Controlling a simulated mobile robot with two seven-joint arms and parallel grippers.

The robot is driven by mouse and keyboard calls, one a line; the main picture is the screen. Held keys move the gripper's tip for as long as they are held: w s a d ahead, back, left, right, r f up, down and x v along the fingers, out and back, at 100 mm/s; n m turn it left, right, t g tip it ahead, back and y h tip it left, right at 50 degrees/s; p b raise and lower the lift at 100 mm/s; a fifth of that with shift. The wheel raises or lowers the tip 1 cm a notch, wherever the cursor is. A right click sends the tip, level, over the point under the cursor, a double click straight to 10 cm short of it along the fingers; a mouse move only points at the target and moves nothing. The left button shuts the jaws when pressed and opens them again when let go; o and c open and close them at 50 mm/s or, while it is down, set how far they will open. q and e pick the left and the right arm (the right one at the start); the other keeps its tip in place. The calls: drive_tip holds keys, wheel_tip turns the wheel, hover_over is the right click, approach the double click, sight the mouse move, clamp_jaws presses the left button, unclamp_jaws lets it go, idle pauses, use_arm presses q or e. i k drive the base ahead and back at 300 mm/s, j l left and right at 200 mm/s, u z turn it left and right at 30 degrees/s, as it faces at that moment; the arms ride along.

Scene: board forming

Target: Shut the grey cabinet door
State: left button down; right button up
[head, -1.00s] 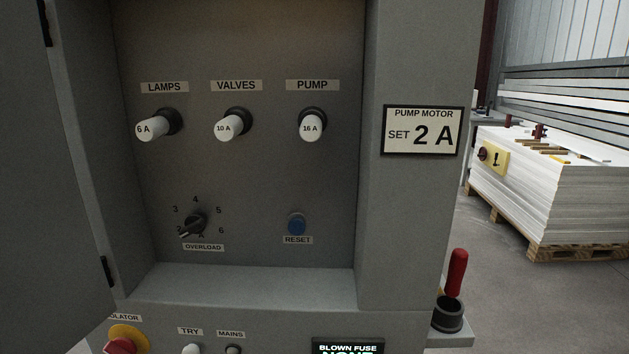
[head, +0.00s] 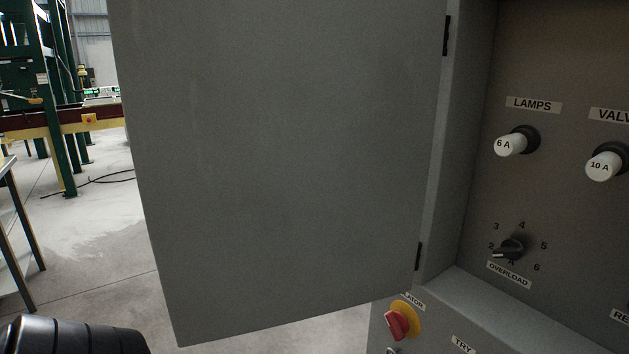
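The grey cabinet door (head: 285,160) stands wide open in the head view, hinged on its right edge and swung out to the left of the cabinet (head: 470,130). Its free edge is at the left. The cabinet's inside shows at the right, with white fuse holders and an overload dial (head: 512,248) pointing near 2. A black rounded part, seemingly of my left arm, shows at the bottom left corner, below and left of the door and apart from it in the picture. Neither gripper's fingers are in view.
A red and yellow isolator switch (head: 403,320) sits on the panel below the door's hinge side. Green steel framework (head: 50,90) and a table's legs (head: 18,230) stand at the left. Bare concrete floor (head: 95,235) lies between them and the door.

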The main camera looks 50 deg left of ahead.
sight(280, 151)
drive_tip(key=k+j+z, duration=0.4)
drive_tip(key=k+j, duration=0.55)
drive_tip(key=k+j+z, duration=0.1)
drive_tip(key=j, duration=0.25)
drive_tip(key=k+j+z, duration=0.15)
drive_tip(key=j, duration=0.2)
drive_tip(key=j+z, duration=0.2)
drive_tip(key=j, duration=0.6)
drive_tip(key=i+j+z, duration=0.1)
drive_tip(key=j, duration=0.45)
drive_tip(key=j+z, duration=0.1)
drive_tip(key=j, duration=0.45)
drive_tip(key=j+z, duration=0.4)
drive_tip(key=j, duration=0.7)
